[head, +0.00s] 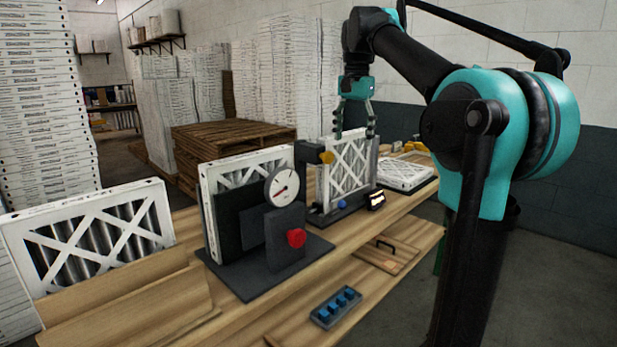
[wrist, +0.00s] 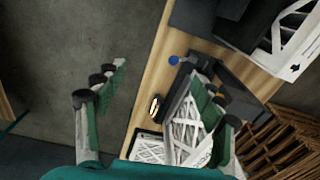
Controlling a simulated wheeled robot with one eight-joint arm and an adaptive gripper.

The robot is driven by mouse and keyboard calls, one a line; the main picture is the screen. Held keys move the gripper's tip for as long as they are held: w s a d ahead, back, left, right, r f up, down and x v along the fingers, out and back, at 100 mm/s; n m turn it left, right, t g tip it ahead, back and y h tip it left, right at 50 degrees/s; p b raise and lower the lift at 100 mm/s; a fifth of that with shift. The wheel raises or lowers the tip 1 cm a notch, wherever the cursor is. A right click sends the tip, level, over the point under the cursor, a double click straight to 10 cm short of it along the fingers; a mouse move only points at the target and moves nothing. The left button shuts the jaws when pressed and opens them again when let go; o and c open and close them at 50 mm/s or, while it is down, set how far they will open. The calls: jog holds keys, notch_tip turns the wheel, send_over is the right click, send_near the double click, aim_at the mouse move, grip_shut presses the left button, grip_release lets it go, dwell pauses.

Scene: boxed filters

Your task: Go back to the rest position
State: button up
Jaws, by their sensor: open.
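My gripper (head: 354,132) is open over the bench, by the top of a white framed filter (head: 345,172) that stands upright in a dark fixture (head: 335,215). The fixture has a yellow part (head: 327,157) and a blue button (head: 342,204). In the wrist view the two fingers of my gripper (wrist: 158,90) are wide apart, with nothing held between them. The filter (wrist: 186,130) shows there close to the right finger, which hides part of it. I cannot tell whether that finger touches it.
A gauge stand (head: 281,186) with a red knob and another filter (head: 245,160) is left of the fixture. A further filter (head: 100,235) stands at far left. One lies flat (head: 405,173) at right. Pallets (head: 230,135) stand behind. Open floor (wrist: 60,40) lies left in the wrist view.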

jog(key=s+d+f+n+t, duration=0.1)
jog(key=s+d+f+n, duration=0.15)
jog(key=f, duration=0.95)
jog(key=s+d+f+n+t, duration=0.15)
jog(key=s+f, duration=0.25)
jog(key=f, duration=0.9)
jog(key=s+d+f+n+t, duration=0.1)
jog(key=s+d+f+n, duration=0.2)
jog(key=s+f, duration=1.3)
notch_tip(320, 180, down, 3)
jog(key=shift+s+f+n, duration=0.15)
jog(key=shift+s+n, duration=0.15)
jog(key=shift+n, duration=0.1)
jog(key=shift+c, duration=0.7)
